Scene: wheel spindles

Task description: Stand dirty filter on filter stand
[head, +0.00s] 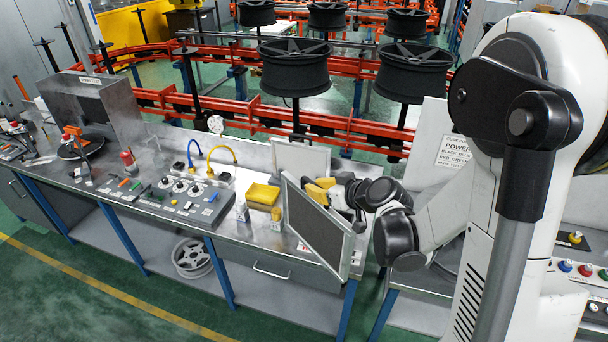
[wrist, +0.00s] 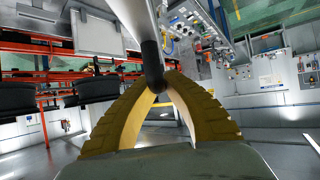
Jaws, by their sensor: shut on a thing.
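A flat filter panel (head: 316,226) with a grey face and pale frame is held tilted above the front right of the workbench (head: 150,150). I take it to be the dirty filter. My gripper (head: 319,189) has yellow fingers behind the panel, partly hidden by it. In the wrist view my gripper (wrist: 153,88) is closed around a dark round bar (wrist: 151,65) at the filter, whose pale edge runs upward. A second, lighter panel (head: 301,160) stands upright at the back of the bench. I cannot make out a separate filter stand.
A grey control panel (head: 185,198) with knobs covers the bench's middle. Black wheels (head: 294,68) on spindles and red rails (head: 225,106) stand behind.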

